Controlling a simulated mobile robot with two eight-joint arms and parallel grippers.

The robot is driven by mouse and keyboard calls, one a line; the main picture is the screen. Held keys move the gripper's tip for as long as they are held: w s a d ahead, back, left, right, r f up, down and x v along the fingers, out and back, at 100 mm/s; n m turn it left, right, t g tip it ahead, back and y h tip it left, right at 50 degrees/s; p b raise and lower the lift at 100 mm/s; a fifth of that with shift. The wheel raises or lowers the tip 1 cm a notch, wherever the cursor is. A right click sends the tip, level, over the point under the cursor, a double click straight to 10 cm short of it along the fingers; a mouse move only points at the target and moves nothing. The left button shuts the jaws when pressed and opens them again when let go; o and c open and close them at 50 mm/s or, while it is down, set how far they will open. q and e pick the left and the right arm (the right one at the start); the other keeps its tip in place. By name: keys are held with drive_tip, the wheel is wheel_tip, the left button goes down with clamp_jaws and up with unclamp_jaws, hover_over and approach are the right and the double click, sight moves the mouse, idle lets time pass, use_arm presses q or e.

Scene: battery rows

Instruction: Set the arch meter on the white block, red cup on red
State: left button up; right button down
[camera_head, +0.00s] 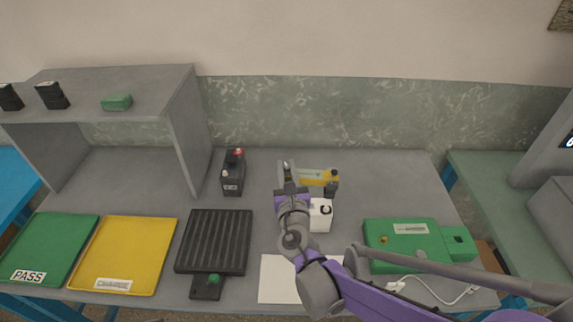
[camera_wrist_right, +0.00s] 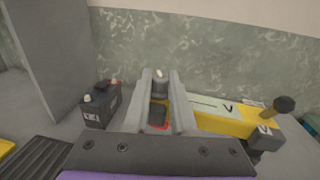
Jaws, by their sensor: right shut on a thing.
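The arch meter (camera_head: 318,176) is yellow with a pale strip on top and a dark cup at its right end. In the right wrist view the meter (camera_wrist_right: 215,122) runs right from between my fingers, with some red and a dark part at its held end. My right gripper (camera_head: 287,172) is shut on that left end; it also shows in the wrist view (camera_wrist_right: 160,85). The white block (camera_head: 321,214), marked C, stands in front of the meter, partly hidden by my arm. I cannot tell whether the meter touches anything below. My left gripper is not in view.
A dark block with a red terminal (camera_head: 233,172) stands left of my gripper. A ribbed black tray (camera_head: 214,240), yellow tray (camera_head: 124,255) and green tray (camera_head: 50,250) lie at front left. A green device (camera_head: 405,245) with a white cable is at right. A grey shelf (camera_head: 180,110) stands back left.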

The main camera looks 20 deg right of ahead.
wheel_tip(320, 180, down, 3)
drive_tip(key=shift+w+r+b, duration=0.1)
drive_tip(key=shift+w+b, duration=0.05)
drive_tip(key=shift+b, duration=0.85)
drive_tip(key=shift+s+f+b, duration=0.2)
drive_tip(key=shift+f+b, duration=0.3)
drive_tip(key=shift+f, duration=0.2)
drive_tip(key=shift+w+f+b, duration=0.1)
drive_tip(key=shift+f+b, duration=0.45)
drive_tip(key=shift+f, duration=0.25)
drive_tip(key=shift+y, duration=0.4)
drive_tip(key=shift+f+b, duration=0.8)
drive_tip(key=shift+f, duration=0.4)
drive_tip(key=c, duration=0.7)
unclamp_jaws()
drive_tip(key=shift+o, duration=0.2)
